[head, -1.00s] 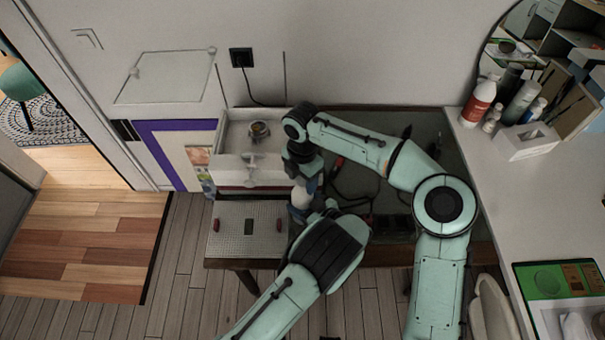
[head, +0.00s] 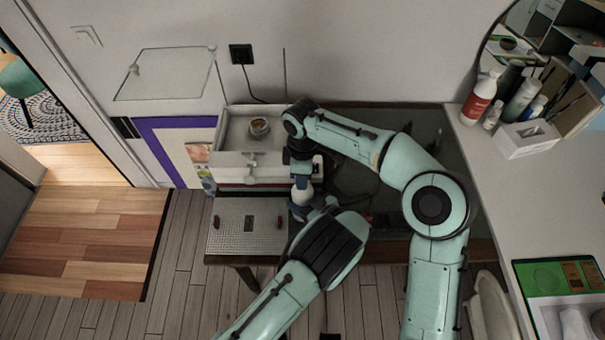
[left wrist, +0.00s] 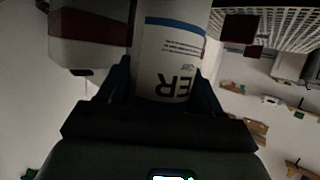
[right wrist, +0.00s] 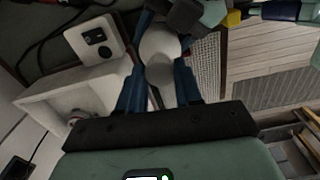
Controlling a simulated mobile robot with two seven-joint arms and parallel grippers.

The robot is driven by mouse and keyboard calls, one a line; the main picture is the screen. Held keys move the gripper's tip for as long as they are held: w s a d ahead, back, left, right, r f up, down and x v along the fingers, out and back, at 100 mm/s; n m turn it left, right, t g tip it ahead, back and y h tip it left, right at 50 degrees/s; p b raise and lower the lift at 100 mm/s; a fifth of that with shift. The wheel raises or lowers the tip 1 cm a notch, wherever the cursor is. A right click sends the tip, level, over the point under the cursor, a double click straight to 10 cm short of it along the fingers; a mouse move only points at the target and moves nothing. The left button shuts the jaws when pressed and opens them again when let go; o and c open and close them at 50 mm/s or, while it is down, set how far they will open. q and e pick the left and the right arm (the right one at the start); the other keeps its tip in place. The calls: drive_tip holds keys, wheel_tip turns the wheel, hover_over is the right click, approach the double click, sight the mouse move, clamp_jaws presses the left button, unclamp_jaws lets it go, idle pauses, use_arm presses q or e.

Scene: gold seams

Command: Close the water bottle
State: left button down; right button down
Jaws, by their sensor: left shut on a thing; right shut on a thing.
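The water bottle (left wrist: 170,50) is white with a blue band and dark lettering, and stands between my left gripper's fingers in the left wrist view. My left gripper (head: 304,211) is shut on it. My right gripper (head: 302,186) reaches down from above, directly over the bottle. In the right wrist view its blue fingers (right wrist: 158,88) are shut on a small white rounded piece, which looks like the bottle's cap (right wrist: 160,74). Another pale round surface shows just beyond it. Whether the cap sits on the bottle's mouth or only close to it, I cannot tell.
An open white drawer box (head: 228,160) with a small round container (head: 259,128) lies left of my right gripper. A perforated metal case (head: 229,238) is at the front left. A white socket block (right wrist: 94,39) and dark cables lie close by. A white counter (head: 510,190) is at right.

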drive_tip(key=m, duration=0.7)
drive_tip(key=shift+m, duration=0.4)
drive_tip(key=m, duration=0.6)
drive_tip(key=shift+m, duration=0.4)
drive_tip(key=c, duration=0.8)
unclamp_jaws()
drive_tip(key=shift+o, duration=0.2)
drive_tip(key=shift+r, duration=2.25)
